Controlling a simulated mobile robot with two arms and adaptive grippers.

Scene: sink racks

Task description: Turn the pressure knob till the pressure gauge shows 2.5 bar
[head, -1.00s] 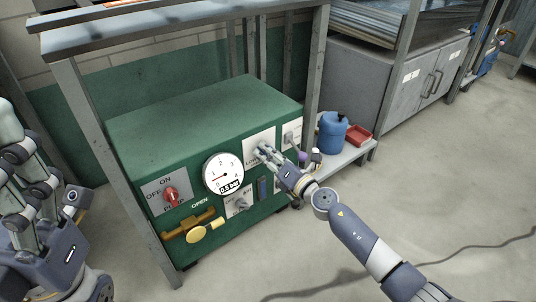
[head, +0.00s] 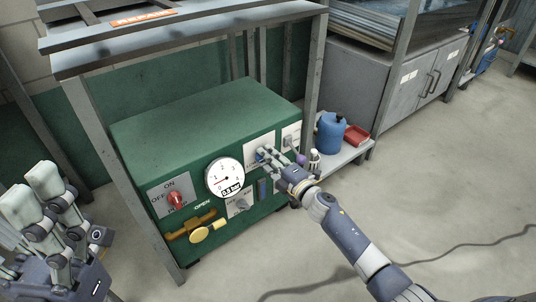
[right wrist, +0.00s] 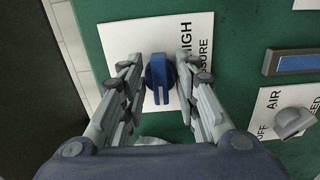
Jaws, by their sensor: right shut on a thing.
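The blue pressure knob (right wrist: 160,78) sits on a white plate marked HIGH and PRESSURE on the green box's front. My right gripper (head: 262,156) is shut on this knob, with one finger on each side in the right wrist view (right wrist: 160,82). The round white pressure gauge (head: 225,175) is left of the knob plate in the head view. Its small readout seems to show about 0.5 bar, though the digits are blurred. My left gripper (head: 32,190) is at the far left, empty and apparently open, apart from the box.
A red OFF/ON switch (head: 176,200) and a yellow handle (head: 200,233) marked OPEN are on the panel's left. A grey AIR knob (right wrist: 294,122) is near my right gripper. A metal frame surrounds the box. A blue canister (head: 331,132) stands on a shelf at right.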

